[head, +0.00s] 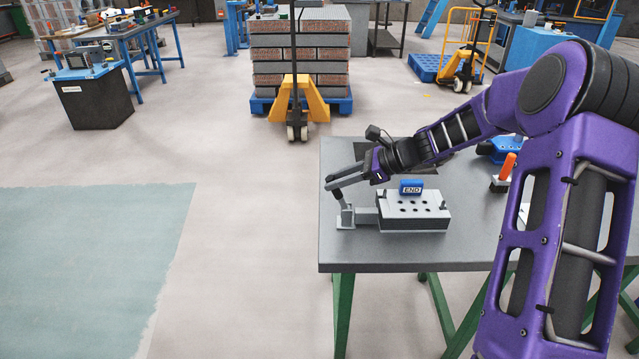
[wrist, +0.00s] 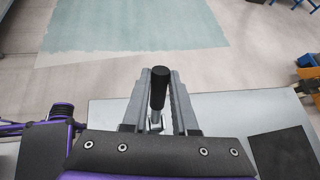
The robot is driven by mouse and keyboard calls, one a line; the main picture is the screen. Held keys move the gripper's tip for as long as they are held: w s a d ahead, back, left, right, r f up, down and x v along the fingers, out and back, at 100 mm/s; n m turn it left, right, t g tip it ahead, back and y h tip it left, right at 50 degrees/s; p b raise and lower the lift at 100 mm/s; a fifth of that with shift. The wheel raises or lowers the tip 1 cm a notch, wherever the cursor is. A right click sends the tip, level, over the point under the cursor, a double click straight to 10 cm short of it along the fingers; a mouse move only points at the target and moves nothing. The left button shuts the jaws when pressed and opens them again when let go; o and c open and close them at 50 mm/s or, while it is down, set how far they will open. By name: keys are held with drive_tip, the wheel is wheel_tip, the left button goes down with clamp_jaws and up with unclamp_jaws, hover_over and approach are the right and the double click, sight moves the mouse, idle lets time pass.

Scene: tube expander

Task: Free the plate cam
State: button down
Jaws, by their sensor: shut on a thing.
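A light grey block device (head: 440,222) with several dark holes on top sits on the workbench. At its left end a small bracket (head: 347,218) carries a lever with a dark handle, which leans up and to the left. In the wrist view the black round handle (wrist: 159,88) lies between my two grey fingers. My gripper (head: 333,182) reaches in from the right above the bracket and is shut on the handle near its upper end. The fingers hide part of the handle in the head view. I cannot see which part is the plate cam itself.
A blue END sign (head: 411,187) stands at the block's back edge. The grey workbench (head: 350,256) is clear in front of and left of the device. An orange-handled tool (head: 507,168) and a blue object (head: 497,149) lie at the right, beyond my arm.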

drive_tip(key=shift+d+r+t+y+p, duration=0.2)
drive_tip(key=shift+d+t+y+p, duration=0.1)
drive_tip(key=shift+d+y, duration=1.4)
drive_tip(key=shift+a, duration=0.1)
drive_tip(key=c, duration=0.7)
unclamp_jaws()
drive_tip(key=p+v, duration=0.1)
drive_tip(key=v, duration=1.6)
drive_tip(key=shift+d+f+p, duration=0.15)
drive_tip(key=shift+d+p, duration=0.1)
drive_tip(key=shift+p, duration=0.1)
